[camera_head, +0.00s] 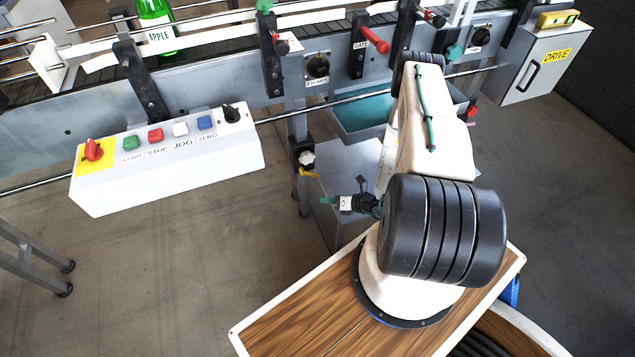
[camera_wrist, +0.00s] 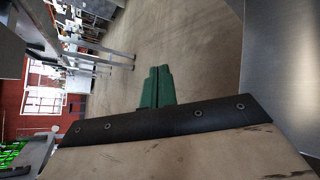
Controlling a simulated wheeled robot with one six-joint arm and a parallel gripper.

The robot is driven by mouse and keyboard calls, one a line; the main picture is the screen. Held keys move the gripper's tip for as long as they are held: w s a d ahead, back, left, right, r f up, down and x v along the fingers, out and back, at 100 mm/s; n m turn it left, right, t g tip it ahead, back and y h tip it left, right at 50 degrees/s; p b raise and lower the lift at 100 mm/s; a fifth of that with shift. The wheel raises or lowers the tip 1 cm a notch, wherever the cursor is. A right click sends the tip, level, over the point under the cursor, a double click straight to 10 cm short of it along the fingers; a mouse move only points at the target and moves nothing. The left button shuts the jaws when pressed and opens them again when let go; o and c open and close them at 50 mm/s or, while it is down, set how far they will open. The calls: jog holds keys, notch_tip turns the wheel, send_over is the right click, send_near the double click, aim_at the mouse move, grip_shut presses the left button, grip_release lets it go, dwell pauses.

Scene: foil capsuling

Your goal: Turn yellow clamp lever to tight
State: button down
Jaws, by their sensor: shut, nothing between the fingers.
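The yellow clamp lever (camera_head: 309,173) sits low on a dark clamp bracket on the conveyor's leg, just below a pale knob (camera_head: 306,158). In the head view it is small, and its exact angle is hard to read. My gripper (camera_head: 328,200) shows as a small green tip pointing left, below and to the right of the lever and apart from it. The wrist view shows its green fingers (camera_wrist: 157,87) closed together with nothing between them. The lever cannot be made out in the wrist view.
A white control box (camera_head: 168,165) with buttons hangs at the left. A teal-lined tray (camera_head: 362,113) is under the conveyor, with a grey metal box (camera_head: 350,180) below it near my gripper. A green bottle (camera_head: 155,25) stands on the conveyor. Open floor lies left of the leg.

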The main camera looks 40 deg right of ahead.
aim_at(310, 174)
jog(key=d+f+m+h, duration=0.1)
jog(key=w+d+f+m+h, duration=0.1)
jog(key=d, duration=0.1)
jog(key=d+f+m+h, duration=0.1)
jog(key=m, duration=0.1)
jog(key=shift+w+d+f+t, duration=0.15)
jog(key=shift+w+d+t, duration=0.15)
jog(key=shift+d+t, duration=0.1)
jog(key=w+f, duration=0.2)
jog(key=w, duration=0.9)
jog(key=shift+f, duration=0.3)
jog(key=shift+d, duration=0.15)
